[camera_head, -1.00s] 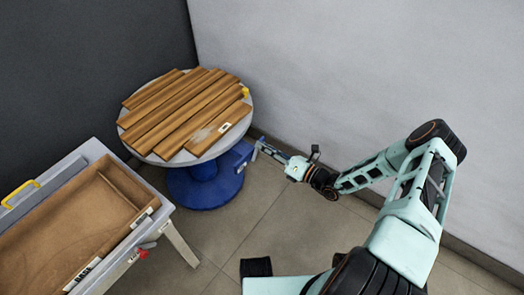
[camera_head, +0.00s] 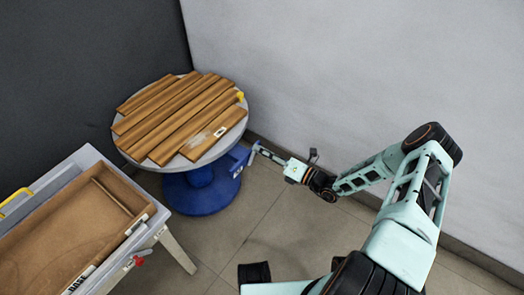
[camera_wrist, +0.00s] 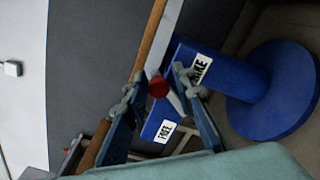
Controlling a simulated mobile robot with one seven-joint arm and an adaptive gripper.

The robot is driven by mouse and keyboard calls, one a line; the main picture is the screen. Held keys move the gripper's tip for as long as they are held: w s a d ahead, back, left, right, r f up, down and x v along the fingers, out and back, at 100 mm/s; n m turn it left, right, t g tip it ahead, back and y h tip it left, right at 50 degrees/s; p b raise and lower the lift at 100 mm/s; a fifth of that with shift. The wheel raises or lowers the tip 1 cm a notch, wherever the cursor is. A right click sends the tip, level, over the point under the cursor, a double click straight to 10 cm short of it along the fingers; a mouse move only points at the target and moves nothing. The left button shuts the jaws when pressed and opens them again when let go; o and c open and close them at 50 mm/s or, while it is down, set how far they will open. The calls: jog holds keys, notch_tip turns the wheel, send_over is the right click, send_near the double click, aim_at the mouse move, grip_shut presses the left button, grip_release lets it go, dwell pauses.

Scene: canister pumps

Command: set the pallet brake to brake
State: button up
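The pallet (camera_head: 213,152) is a round grey top with wooden planks on a blue pedestal (camera_head: 200,190). A blue box (camera_head: 237,160) sticks out from its right side. In the wrist view the box carries the labels FREE (camera_wrist: 165,130) and BRAKE (camera_wrist: 202,69). The brake lever has a red knob (camera_wrist: 158,87) and a pale stem. The knob shows between my two fingertips in the wrist view (camera_wrist: 157,84), with gaps on both sides. My gripper (camera_head: 255,151) is open beside the blue box. Contact with the lever cannot be told.
A grey bench (camera_head: 88,153) with a brown tray (camera_head: 70,225) and a yellow handle (camera_head: 14,200) stands at lower left. A red knob (camera_head: 138,261) is on its front side. A light wall (camera_head: 360,70) rises behind my arm.

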jog(key=shift+o, duration=0.8)
jog(key=v, duration=1.2)
jog(key=shift+s+a, duration=0.1)
